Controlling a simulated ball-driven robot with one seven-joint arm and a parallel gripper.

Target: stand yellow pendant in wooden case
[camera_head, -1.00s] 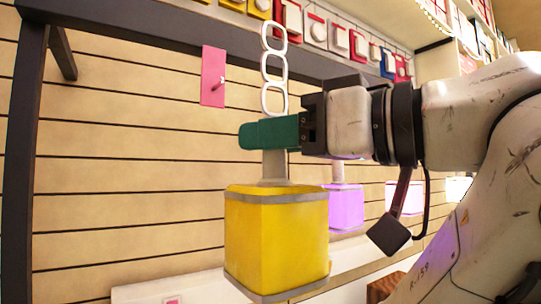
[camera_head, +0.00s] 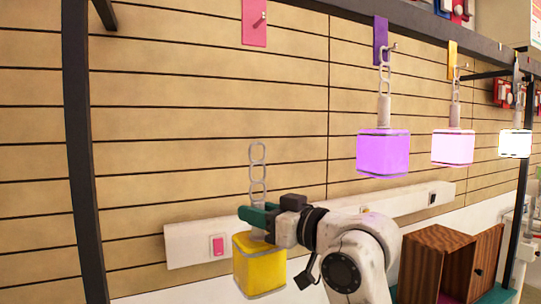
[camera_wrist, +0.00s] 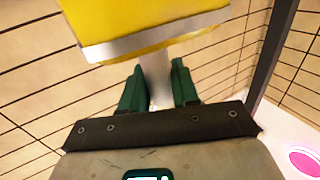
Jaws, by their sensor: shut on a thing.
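The yellow pendant (camera_head: 260,264) is a boxy shade with grey rims and a pale neck, with a grey chain (camera_head: 257,175) standing up above it. My gripper (camera_head: 258,218) has green fingers shut on the neck, and the pendant hangs upright below them. In the wrist view, the yellow shade (camera_wrist: 140,22) fills the top, and the green fingers (camera_wrist: 158,90) sit either side of the pale neck. The wooden case (camera_head: 436,262) is a brown striped box at the lower right, with its door (camera_head: 487,262) swung open to the right. Its floor is hidden.
A purple pendant (camera_head: 383,153), a pink pendant (camera_head: 453,147) and a white pendant (camera_head: 515,143) hang from the dark rail at upper right. A pink tag with a hook (camera_head: 254,22) hangs bare. A dark post (camera_head: 84,150) stands left.

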